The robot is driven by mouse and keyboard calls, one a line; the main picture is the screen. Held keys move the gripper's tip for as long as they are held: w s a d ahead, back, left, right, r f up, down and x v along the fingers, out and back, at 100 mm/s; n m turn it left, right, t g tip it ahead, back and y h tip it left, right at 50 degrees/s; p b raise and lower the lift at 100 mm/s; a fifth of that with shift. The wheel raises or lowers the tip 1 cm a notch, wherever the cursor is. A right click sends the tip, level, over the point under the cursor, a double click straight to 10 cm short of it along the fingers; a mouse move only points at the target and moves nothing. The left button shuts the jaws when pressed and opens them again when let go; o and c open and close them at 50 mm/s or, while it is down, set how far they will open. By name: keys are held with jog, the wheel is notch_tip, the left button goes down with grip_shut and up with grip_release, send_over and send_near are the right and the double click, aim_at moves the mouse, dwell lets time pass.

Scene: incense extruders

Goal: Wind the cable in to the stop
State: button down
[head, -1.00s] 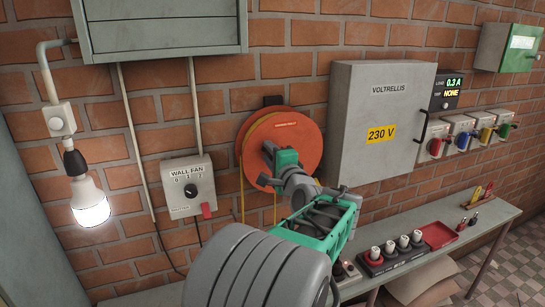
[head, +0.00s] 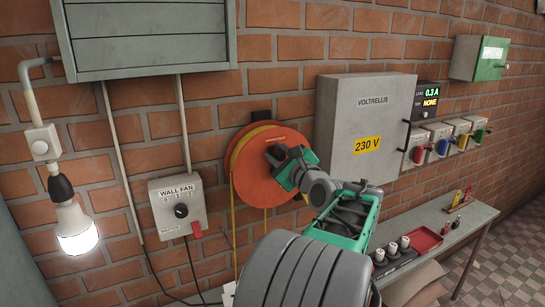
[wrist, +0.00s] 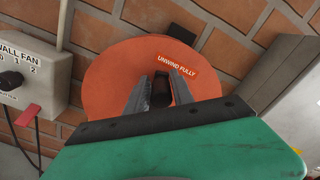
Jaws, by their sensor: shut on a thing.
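The orange cable reel (head: 252,182) is mounted on the brick wall, with yellow cable (head: 234,222) at its left edge and hanging below it. My gripper (head: 277,160) is at the front face of the reel, right of its middle. In the wrist view the reel (wrist: 110,80) fills the middle, and both fingers of my gripper (wrist: 161,92) close from either side on a dark crank knob (wrist: 161,88). An "UNWIND FULLY" label (wrist: 175,56) shows beside the fingers. The cable's lower end is not clear.
A wall fan switch (head: 180,207) is left of the reel, with a lit bulb (head: 74,225) beyond. A grey 230 V cabinet (head: 365,115) stands close on the right. A bench (head: 465,222) holds several plugs and a red tray (head: 424,240).

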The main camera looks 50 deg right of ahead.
jog(key=shift+s+d+m, duration=0.25)
jog(key=shift+d+m, duration=0.25)
jog(key=shift+m, duration=0.2)
jog(key=c, duration=1.5)
grip_release()
jog(key=shift+d, duration=0.1)
jog(key=o, duration=0.3)
jog(key=shift+s+d+f, duration=0.1)
jog(key=shift+s, duration=0.05)
jog(key=shift+s+a+b, duration=0.3)
jog(key=b+v, duration=0.2)
jog(key=v, duration=0.5)
jog(key=shift+w+a, duration=0.1)
